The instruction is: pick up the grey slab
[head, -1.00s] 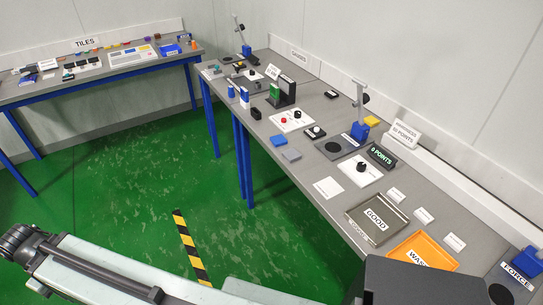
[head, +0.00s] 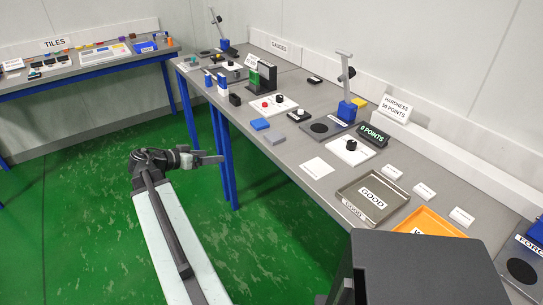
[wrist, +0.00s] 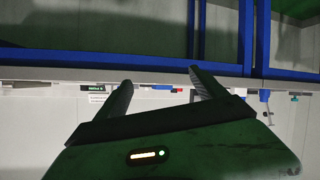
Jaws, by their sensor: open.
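I cannot make out the grey slab in the wrist view.
The grey table (head: 290,172) carries a white card (head: 317,168), a GOOD tray (head: 347,192), an orange tray (head: 450,228), a black disc plate (head: 322,127) and a blue stand (head: 347,110). A TILES table (head: 100,67) stands at the back left. Green floor is clear between them.

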